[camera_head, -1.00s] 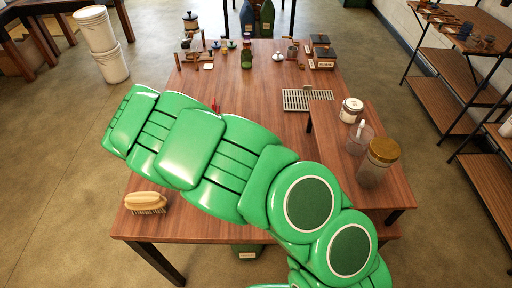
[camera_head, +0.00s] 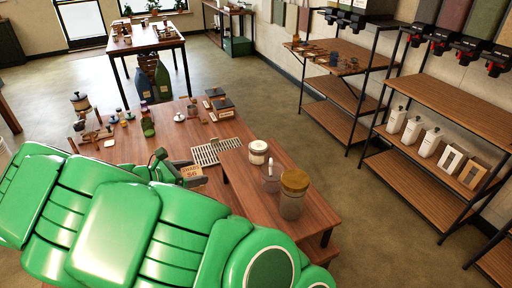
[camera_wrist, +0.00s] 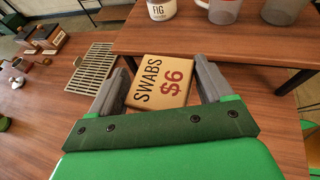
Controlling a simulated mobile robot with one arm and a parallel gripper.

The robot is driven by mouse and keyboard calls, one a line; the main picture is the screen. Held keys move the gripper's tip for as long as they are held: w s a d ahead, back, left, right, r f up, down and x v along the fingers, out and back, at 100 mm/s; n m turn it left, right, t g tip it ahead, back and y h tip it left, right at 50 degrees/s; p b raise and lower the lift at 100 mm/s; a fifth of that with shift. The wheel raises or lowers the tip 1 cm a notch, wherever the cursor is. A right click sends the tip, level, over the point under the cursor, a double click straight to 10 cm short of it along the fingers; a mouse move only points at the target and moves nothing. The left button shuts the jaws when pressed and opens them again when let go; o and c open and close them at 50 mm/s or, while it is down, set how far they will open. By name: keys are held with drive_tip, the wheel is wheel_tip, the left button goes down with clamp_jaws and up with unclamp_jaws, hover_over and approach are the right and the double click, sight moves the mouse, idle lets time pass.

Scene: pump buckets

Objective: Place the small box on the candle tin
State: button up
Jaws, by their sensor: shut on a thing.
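The small box is a tan carton marked "SWABS $6" (camera_wrist: 160,82); it also shows small in the head view (camera_head: 191,172). My gripper (camera_wrist: 162,85) is shut on it, with a grey finger on each side, and it appears over the table left of the raised shelf; my gripper also shows in the head view (camera_head: 186,173). The candle tin (camera_head: 258,153) is a white round tin with a lid, standing on the raised shelf to the right of the box. In the wrist view the tin (camera_wrist: 161,10), marked "FIG", is cut off at the top edge, beyond the box.
A clear cup (camera_head: 270,181) and a jar with a gold lid (camera_head: 293,193) stand on the raised shelf (camera_head: 240,172) near the tin. A metal grate (camera_head: 212,152) lies left of it. Bottles and small items crowd the table's far end.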

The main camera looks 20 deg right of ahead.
drive_tip(key=s+d+r+m+g, duration=0.1)
drive_tip(key=s+d+r+g, duration=0.1)
drive_tip(key=d+r, duration=0.6)
drive_tip(key=s+d+r+m+g, duration=0.2)
drive_tip(key=s+d+r, duration=0.3)
drive_tip(key=d+r, duration=0.4)
drive_tip(key=d, duration=0.3)
drive_tip(key=shift+d+r+m+h, duration=0.25)
drive_tip(key=shift+d+m+h, duration=0.05)
drive_tip(key=shift+d, duration=0.2)
hover_over(258, 145)
drive_tip(key=shift+s+f, duration=0.1)
drive_tip(key=shift+f, duration=6.35)
drive_tip(key=shift+f, duration=0.15)
